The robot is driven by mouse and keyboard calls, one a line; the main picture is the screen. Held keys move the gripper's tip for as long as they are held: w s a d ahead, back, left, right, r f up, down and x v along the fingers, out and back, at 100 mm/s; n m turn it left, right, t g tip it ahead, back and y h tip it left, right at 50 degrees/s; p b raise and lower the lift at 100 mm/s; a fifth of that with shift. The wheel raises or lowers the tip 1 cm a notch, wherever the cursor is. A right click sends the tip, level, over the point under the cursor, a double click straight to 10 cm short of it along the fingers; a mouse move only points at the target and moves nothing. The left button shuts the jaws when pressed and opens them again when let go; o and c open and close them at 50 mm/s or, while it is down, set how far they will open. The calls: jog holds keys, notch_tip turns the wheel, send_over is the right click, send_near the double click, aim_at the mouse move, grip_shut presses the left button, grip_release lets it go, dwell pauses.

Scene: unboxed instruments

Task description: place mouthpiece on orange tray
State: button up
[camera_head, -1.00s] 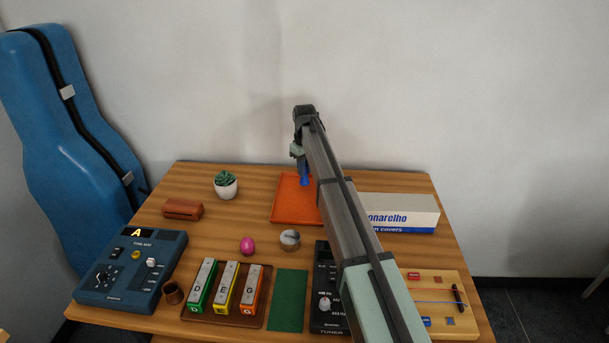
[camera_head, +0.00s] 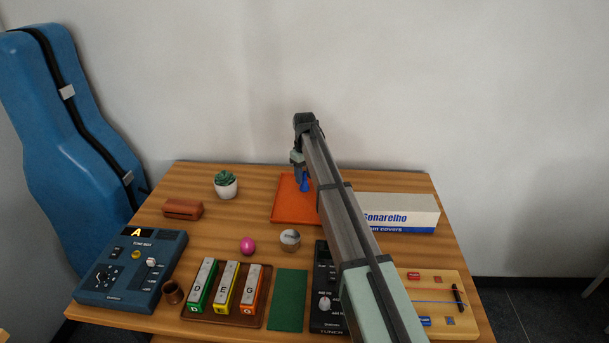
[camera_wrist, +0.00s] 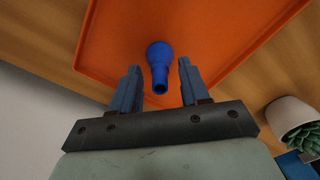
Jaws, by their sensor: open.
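The blue mouthpiece (camera_wrist: 159,66) is at the orange tray (camera_wrist: 110,40), between my gripper's two fingers, with a gap on each side in the wrist view. Its narrow, holed end points toward the wrist camera. In the head view the mouthpiece (camera_head: 305,185) shows as a small blue shape over the tray (camera_head: 290,207), beside my arm. My gripper (camera_wrist: 158,66) is open and not closed on it. In the head view my arm hides the right part of the tray, and the gripper (camera_head: 302,178) is small and partly hidden.
A white box (camera_head: 400,212) lies right of the tray. A pink egg (camera_head: 247,246) and a round tin (camera_head: 290,240) are in front. Bare table lies left of the tray.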

aim_at(304, 172)
jog(key=shift+r, duration=0.15)
notch_tip(304, 172, up, 12)
dwell(0.6)
